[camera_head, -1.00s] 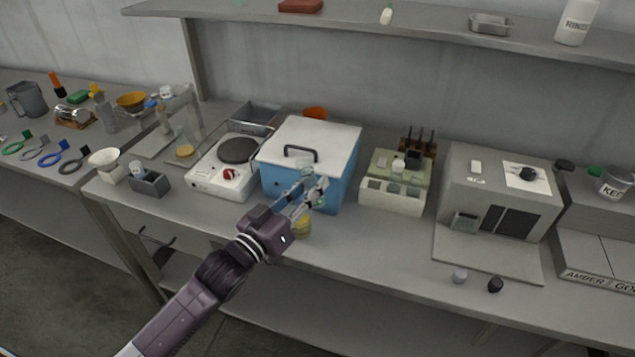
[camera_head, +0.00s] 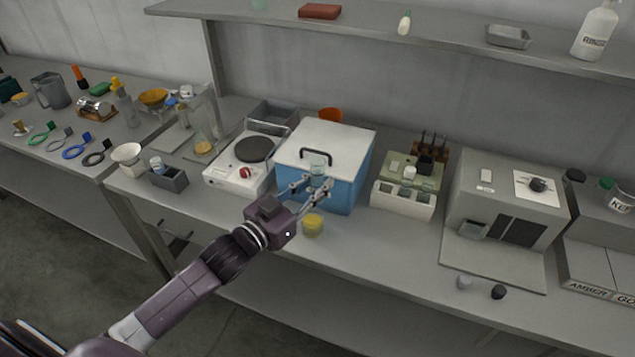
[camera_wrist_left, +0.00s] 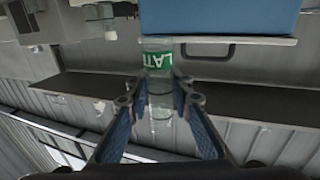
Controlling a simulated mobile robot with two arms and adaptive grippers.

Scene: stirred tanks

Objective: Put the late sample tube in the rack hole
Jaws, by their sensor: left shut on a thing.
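The late sample tube is clear with a green label reading LATE, seen in the left wrist view (camera_wrist_left: 158,62). In the head view the tube (camera_head: 318,166) is upright in front of the blue box. My left gripper (camera_head: 316,187) is shut on it, with the blue-padded fingers on either side of the tube in the left wrist view (camera_wrist_left: 160,96). My right gripper is not in view.
The blue box (camera_head: 350,178) with a white lid stands right behind the tube. A hotplate (camera_head: 230,180) is left and a grey machine (camera_head: 505,215) right. Bench in front of the rack is clear.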

